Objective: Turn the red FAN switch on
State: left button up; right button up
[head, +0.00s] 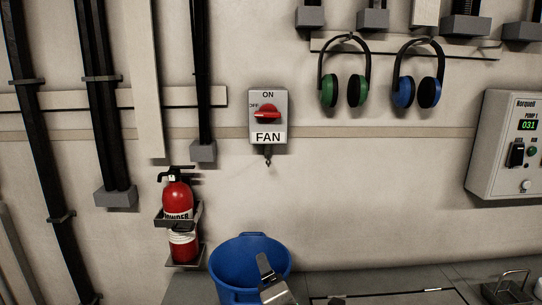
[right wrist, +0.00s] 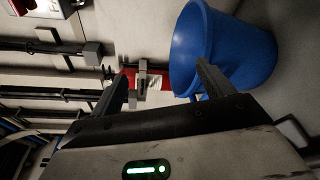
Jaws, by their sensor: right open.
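The FAN switch (head: 267,137) is a grey box on the wall in the head view, marked ON at the top and OFF at the left. Its red knob (head: 267,115) lies roughly level, in line with the OFF mark. My right gripper shows at the bottom of the head view, in front of the blue bucket, well below the switch. In the right wrist view my right gripper (right wrist: 158,82) has its two fingers spread with nothing between them. A box corner with some red shows at that view's top left, probably the switch. My left gripper is not in view.
A blue bucket (head: 229,260) stands below the switch. A red fire extinguisher (head: 177,200) hangs at lower left. Green earmuffs (head: 329,91) and blue earmuffs (head: 403,92) hang to the right. A pump control box (head: 486,150) is at far right. The wall around the switch is clear.

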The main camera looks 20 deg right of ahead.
jog(key=w+r+n+t+h, duration=0.1)
jog(key=w+r+n+t, duration=0.15)
jog(key=r, duration=0.45)
jog(key=w+r+n+t+h, duration=0.1)
jog(key=w+r+n+h, duration=0.1)
jog(key=w+r+n, duration=0.3)
jog(key=n+t+h, duration=0.2)
jog(key=n, duration=0.1)
send_near(268, 117)
jog(key=shift+g, duration=0.25)
jog(key=p+x, duration=0.1)
jog(key=x, duration=0.7)
jog(key=shift+s+a+r+p, duration=0.15)
jog(key=shift+r+p, duration=0.05)
jog(key=shift+p, duration=0.15)
jog(key=shift+x, duration=0.85)
jog(key=c, duration=1)
